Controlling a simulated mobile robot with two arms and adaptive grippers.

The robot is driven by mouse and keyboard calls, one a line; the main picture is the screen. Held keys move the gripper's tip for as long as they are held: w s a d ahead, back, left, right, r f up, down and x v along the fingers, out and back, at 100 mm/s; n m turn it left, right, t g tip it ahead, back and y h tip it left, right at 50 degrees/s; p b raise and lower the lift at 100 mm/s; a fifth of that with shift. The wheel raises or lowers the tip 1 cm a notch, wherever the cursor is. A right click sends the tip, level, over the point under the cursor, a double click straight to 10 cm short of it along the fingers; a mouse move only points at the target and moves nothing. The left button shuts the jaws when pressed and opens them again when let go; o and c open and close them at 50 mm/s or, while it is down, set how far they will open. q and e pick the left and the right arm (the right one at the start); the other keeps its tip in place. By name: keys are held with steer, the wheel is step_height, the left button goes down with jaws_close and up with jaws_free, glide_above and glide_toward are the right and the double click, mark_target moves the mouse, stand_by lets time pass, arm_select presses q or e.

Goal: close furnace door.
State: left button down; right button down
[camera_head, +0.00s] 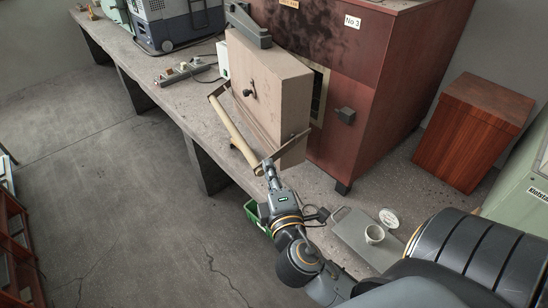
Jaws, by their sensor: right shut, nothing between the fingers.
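The furnace (352,75) is a large dark red box on the bench, marked "No 3". Its thick beige door (282,88) stands open, swung out from the front, and a strip of the dark opening (318,95) shows beside it. A pale bar handle (235,128) on metal brackets runs along the door's outer face. My right gripper (268,164) is shut and empty at the near end of the handle, by the bracket. I cannot tell whether it touches it. My left gripper is out of view.
The concrete bench (190,98) holds a power strip (184,71) and a grey-blue machine (178,20). A green bin (252,211) is below the gripper. A wooden box (472,130) stands right.

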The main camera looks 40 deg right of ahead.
mark_target(276, 139)
steer(key=p+x, duration=0.3)
steer(key=x, duration=0.6)
steer(key=shift+r, duration=0.15)
steer(key=d, duration=0.1)
steer(key=d+p, duration=0.1)
steer(key=d, duration=0.2)
steer(key=shift+s, duration=0.25)
steer(key=shift+f, duration=0.25)
steer(key=shift+w, duration=0.1)
